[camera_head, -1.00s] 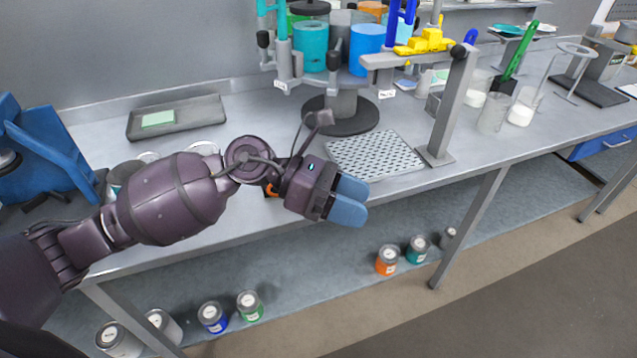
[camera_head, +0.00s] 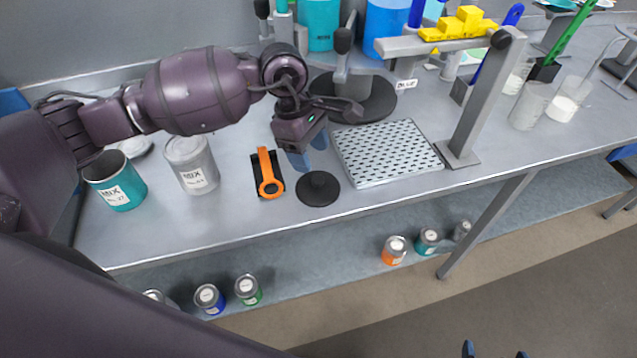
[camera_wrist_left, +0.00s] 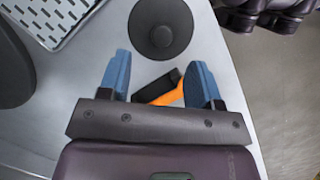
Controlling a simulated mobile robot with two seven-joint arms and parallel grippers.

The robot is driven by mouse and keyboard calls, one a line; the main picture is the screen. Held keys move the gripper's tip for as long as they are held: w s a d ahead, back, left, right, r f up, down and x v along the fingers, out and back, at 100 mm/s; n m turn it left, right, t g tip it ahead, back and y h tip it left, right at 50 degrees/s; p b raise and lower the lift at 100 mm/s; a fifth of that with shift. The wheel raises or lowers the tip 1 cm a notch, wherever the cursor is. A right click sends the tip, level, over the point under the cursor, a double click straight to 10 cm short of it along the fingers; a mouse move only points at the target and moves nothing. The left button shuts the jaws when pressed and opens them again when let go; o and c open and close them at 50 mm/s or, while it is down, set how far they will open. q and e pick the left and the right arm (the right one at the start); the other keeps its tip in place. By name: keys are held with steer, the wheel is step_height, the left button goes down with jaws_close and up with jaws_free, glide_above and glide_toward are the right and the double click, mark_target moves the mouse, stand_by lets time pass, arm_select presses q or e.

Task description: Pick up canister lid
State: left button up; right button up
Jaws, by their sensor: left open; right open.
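The canister lid (camera_head: 318,189) is a black round disc with a central knob. It lies flat near the front edge of the bench, between an orange-and-black tool and the perforated tray. In the left wrist view the lid (camera_wrist_left: 160,30) shows just beyond the fingertips. My left gripper (camera_head: 308,152) is open and empty, pointing down just behind and above the lid, apart from it. Its blue fingers (camera_wrist_left: 162,75) are spread in the wrist view. My right gripper (camera_head: 495,352) shows only its two blue fingertips, apart, at the bottom edge.
The orange-and-black tool (camera_head: 267,174) lies close left of the lid. A perforated tray (camera_head: 385,152) and a grey post (camera_head: 484,95) stand to the right. A teal canister (camera_head: 115,182) and a grey canister (camera_head: 192,165) stand to the left. Cans sit on the lower shelf.

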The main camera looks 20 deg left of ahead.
mark_target(317, 179)
arm_select(q)
steer(key=shift+x, duration=3.3)
steer(key=shift+s, duration=0.15)
steer(key=c, duration=1)
steer(key=shift+r, duration=0.1)
